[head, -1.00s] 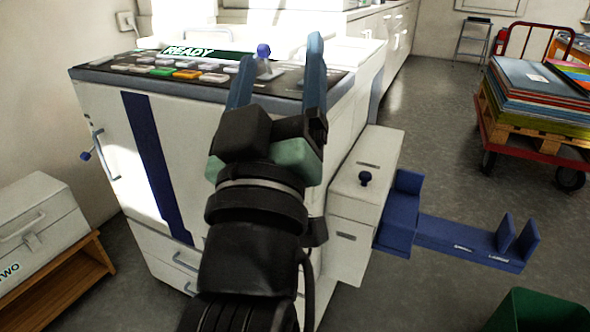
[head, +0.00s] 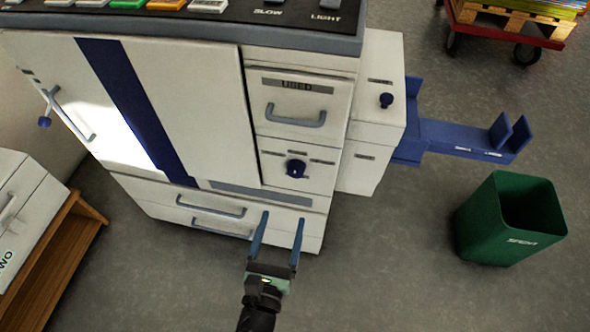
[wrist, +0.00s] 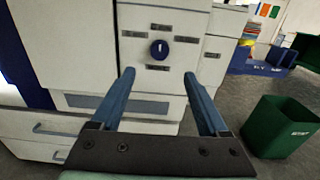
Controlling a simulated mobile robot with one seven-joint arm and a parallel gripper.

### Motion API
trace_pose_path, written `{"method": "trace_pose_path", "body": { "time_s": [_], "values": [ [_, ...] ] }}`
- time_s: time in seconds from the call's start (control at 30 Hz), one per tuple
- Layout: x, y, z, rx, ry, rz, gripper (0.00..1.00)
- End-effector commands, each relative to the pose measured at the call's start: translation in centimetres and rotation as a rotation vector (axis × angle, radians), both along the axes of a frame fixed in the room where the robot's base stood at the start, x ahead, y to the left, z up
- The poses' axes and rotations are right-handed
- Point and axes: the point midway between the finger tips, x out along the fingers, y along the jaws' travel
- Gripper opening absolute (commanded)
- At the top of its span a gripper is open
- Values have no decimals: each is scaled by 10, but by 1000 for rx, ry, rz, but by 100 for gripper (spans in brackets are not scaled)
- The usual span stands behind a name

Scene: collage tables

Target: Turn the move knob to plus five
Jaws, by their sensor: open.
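A round dark-blue knob (head: 296,169) sits on the white machine's front, on a panel below a drawer. Small labels surround it, too small to read. The wrist view shows the knob (wrist: 159,49) ahead, with a pale mark on its face that looks about upright. My gripper (head: 283,215) is open and empty, below the knob in the head view and apart from it. In the wrist view its blue fingers (wrist: 158,75) point toward the machine, with the knob beyond and between them. A second dark-blue knob (head: 386,100) stands on top of the side box.
The drawer handle (head: 296,117) sticks out above the front knob. Lower drawer handles (head: 211,208) are at the left. A blue tray arm (head: 460,137) reaches out to the right. A green bin (head: 485,225) stands on the floor at right. The floor before the machine is clear.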

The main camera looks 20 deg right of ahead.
Motion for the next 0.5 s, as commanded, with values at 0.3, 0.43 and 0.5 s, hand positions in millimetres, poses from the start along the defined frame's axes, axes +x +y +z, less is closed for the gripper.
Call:
{"method": "trace_pose_path", "body": {
  "time_s": [0.3, 0.43, 0.5],
  "values": [
    [54, -38, 0, 4, -8, -5, 78],
    [74, -51, 0, 5, -7, -4, 78],
    [82, -57, 0, 5, -7, -4, 78]
  ]
}}
